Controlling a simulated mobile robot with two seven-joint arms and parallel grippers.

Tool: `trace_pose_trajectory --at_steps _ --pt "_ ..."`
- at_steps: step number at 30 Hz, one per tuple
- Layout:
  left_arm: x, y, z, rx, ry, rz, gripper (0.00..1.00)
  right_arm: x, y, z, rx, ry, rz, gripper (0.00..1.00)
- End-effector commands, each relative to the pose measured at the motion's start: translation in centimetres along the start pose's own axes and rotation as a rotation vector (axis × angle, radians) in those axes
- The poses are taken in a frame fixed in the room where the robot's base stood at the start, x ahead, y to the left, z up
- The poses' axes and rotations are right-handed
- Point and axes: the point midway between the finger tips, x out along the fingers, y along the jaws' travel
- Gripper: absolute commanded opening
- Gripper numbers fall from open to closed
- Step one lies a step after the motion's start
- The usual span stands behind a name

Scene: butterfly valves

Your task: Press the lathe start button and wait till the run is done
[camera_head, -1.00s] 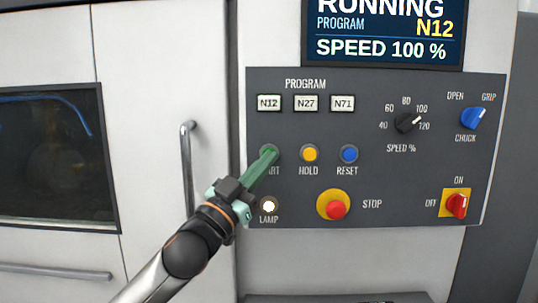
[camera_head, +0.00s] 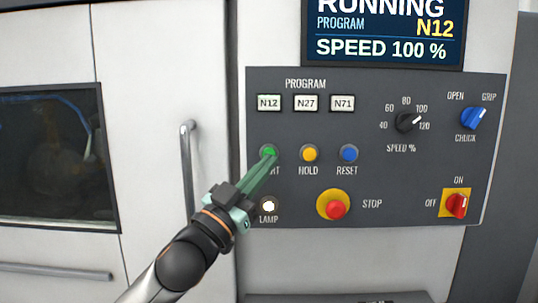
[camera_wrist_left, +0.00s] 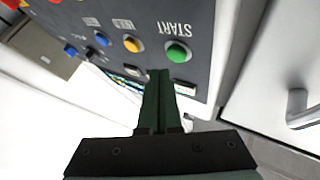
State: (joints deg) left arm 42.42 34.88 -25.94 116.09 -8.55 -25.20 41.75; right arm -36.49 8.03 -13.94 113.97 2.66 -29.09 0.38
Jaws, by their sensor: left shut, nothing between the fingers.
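The green start button (camera_head: 268,152) is at the left of the control panel (camera_head: 380,190). It also shows in the left wrist view (camera_wrist_left: 178,52), beside its START label. My left gripper (camera_head: 270,161) is shut and empty, its green fingers pointing up at the button from just below and covering part of the label. In the wrist view the fingertips (camera_wrist_left: 158,74) look slightly apart from the button. The screen (camera_head: 385,32) reads RUNNING, PROGRAM N12, SPEED 100 %. My right gripper is not in view.
Yellow hold (camera_head: 309,153) and blue reset (camera_head: 349,153) buttons sit right of start. A red stop button (camera_head: 336,208) and lit lamp (camera_head: 268,206) are below. The door handle (camera_head: 187,165) stands out left of the panel.

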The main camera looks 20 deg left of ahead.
Motion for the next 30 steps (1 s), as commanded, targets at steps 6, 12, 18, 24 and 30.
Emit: trace_pose_trajectory --at_steps 6,12,18,24,30 --pt "-1.6 1.2 -1.2 -0.002 0.002 0.002 0.00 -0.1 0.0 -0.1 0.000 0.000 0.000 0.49" --pt "-2.7 2.0 -2.0 0.000 0.000 0.000 0.00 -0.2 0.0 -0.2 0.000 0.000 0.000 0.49" --pt "-3.0 2.1 -2.2 0.000 0.001 0.000 0.00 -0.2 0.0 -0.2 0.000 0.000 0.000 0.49" --pt "-2.9 2.1 -2.2 0.000 0.001 0.000 0.00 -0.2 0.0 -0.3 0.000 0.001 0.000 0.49" --pt "-2.9 2.1 -2.2 0.000 0.001 0.000 0.00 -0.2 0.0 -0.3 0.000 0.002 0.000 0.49"
